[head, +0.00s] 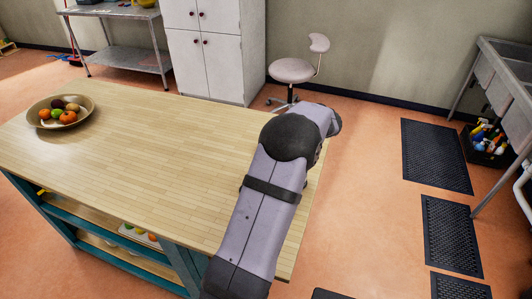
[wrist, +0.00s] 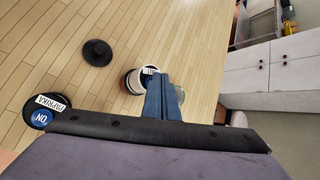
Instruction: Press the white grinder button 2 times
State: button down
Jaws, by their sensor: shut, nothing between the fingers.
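In the wrist view my gripper (wrist: 162,82) is shut and empty, its two blue fingers together over the wooden table. Just left of the fingers stands a round white item (wrist: 133,82) with a dark band and a small label on top. It may be the grinder. The fingers cover part of it, and I cannot make out a white button or tell whether they touch it. A dark round item (wrist: 42,112) at the left edge carries a "PAPRIKA" label and a blue patch reading "ON". In the head view my arm hides these things and my gripper.
A black round lid-like piece (wrist: 97,52) lies apart on the table in the wrist view. A greenish item (wrist: 181,93) shows partly behind the fingers. In the head view a fruit bowl (head: 35,113) stands at the wooden table's (head: 150,150) far left; the tabletop between is clear.

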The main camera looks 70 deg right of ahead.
jog(key=shift+r, duration=0.1)
jog(key=shift+r+p, duration=0.7)
notch_tip(320, 180, up, 6)
jog(key=p, duration=0.4)
dwell(0.5)
dwell(2.4)
jog(key=shift+f+b, duration=3.05)
jog(key=shift+b, duration=0.1)
dwell(0.5)
